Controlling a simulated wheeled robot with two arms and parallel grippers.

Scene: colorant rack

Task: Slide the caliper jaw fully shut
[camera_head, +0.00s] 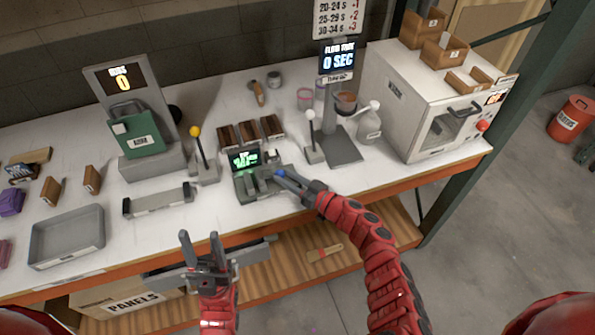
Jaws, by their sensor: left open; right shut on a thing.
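The caliper (246,187) is a grey-green bench device with a lit green readout (244,159), standing near the table's front edge. My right gripper (283,175) reaches its right side and is shut on a small blue knob (281,172), which seems to belong to the sliding jaw. The gripper partly hides the knob. The gap between the jaws is too small to tell. My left gripper (201,246) is open and empty, its fingers pointing up, in front of the table edge and left of the caliper.
A grey bar-like fixture (159,201) lies left of the caliper, near a yellow-knobbed lever (195,133). Brown blocks (249,132) sit behind the caliper. A white-knobbed lever (310,117) and a grey stand (343,150) are to the right. A grey tray (67,257) is at far left.

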